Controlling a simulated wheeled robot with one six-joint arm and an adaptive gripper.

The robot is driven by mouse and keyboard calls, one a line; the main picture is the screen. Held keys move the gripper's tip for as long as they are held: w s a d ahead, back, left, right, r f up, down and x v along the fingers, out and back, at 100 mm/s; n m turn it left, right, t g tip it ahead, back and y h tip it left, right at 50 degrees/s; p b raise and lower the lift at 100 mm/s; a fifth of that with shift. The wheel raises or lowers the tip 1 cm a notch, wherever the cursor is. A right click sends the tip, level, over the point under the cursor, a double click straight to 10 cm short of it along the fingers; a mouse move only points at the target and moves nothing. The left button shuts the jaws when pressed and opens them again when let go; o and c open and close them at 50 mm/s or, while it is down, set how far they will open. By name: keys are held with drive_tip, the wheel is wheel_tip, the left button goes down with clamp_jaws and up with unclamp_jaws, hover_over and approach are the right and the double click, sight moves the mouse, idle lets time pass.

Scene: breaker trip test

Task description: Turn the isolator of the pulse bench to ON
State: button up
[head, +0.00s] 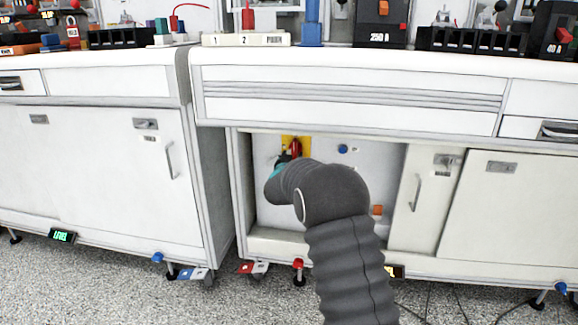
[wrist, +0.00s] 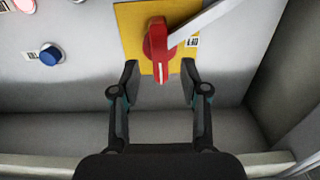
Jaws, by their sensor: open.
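The isolator is a red rotary handle (head: 296,147) on a yellow plate (head: 287,139), inside the open bay under the bench. In the wrist view the red handle (wrist: 160,45) stands on the yellow plate (wrist: 131,22), its white-marked end pointing down the picture. A small printed label (wrist: 193,42) is beside it, too small to read surely. A pale bar (wrist: 200,20) runs from near the handle to the upper right. My gripper (wrist: 159,78) is open, with one finger on each side of the handle's lower end; contact is not visible. My arm hides part of the bay in the head view.
A blue button (wrist: 50,55) sits beside the plate; it also shows in the head view (head: 343,149). An orange block (head: 377,210) is lower in the bay. Cabinet doors (head: 418,195) flank the bay. A bench top (head: 400,62) with breakers overhangs it.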

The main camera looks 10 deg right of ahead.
drive_tip(key=v, duration=0.6)
drive_tip(key=shift+s, duration=0.3)
drive_tip(key=shift+a+f, duration=0.1)
